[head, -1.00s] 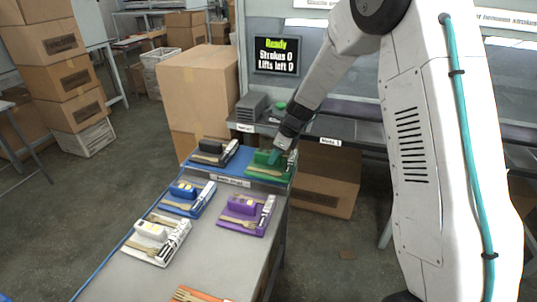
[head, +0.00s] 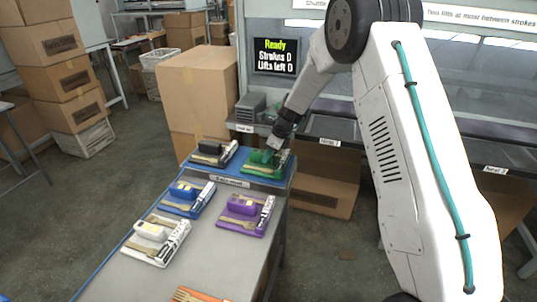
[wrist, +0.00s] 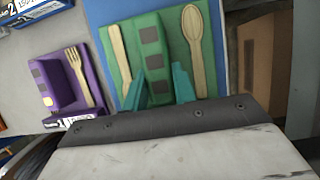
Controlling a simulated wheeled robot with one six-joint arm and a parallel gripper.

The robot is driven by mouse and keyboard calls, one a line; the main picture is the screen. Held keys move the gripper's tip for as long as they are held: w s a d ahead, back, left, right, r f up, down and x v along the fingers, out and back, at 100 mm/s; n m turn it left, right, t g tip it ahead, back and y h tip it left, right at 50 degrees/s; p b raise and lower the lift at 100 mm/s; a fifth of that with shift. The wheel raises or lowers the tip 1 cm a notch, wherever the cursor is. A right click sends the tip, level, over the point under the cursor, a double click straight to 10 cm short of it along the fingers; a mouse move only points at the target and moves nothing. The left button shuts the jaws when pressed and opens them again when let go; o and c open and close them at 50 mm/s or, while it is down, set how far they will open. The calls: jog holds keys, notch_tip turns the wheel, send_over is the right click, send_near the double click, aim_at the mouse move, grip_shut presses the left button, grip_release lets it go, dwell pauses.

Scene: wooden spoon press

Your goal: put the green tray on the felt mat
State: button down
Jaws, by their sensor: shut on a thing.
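The green tray (head: 262,170) lies at the far right corner of the table, on a blue surface (head: 236,166) that may be the felt mat; I cannot tell. In the wrist view the green tray (wrist: 191,62) carries a raised green block (wrist: 153,52) with grey squares, a wooden spoon (wrist: 194,50) on the right and a wooden stick on the left. My gripper (wrist: 160,90) has its teal fingers on both sides of the block and is shut on it. It also shows in the head view (head: 271,150). I cannot see a gap under the tray.
A black tray (head: 208,160) sits left of the green one. Blue (head: 183,207), purple (head: 236,223) and white (head: 148,252) trays stand nearer on the grey table. An orange item shows at the front edge. The press bench is behind, with a screen reading "Ready" (head: 277,57).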

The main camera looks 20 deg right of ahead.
jog(key=shift+f, duration=0.15)
jog(key=c, duration=1.1)
grip_release()
jog(key=v, duration=1.2)
jog(key=shift+r, duration=0.25)
jog(key=s+a+r+n+h, duration=0.1)
jog(key=s+r+n, duration=0.6)
jog(key=s, duration=0.4)
jog(key=s+a+r+n, duration=0.2)
jog(key=s+r+n, duration=0.3)
jog(key=s+r, duration=0.45)
jog(key=s+n+h, duration=0.1)
jog(key=s+n, duration=0.3)
jog(key=s, duration=0.4)
jog(key=s+d+f+n+g+h, duration=0.1)
jog(key=s+n, duration=0.3)
jog(key=s, duration=0.5)
jog(key=s+d+f+n, duration=0.1)
jog(key=s+n, duration=0.3)
jog(key=s, duration=0.5)
jog(key=shift+d+n+h, duration=0.1)
jog(key=shift+n+h, duration=0.3)
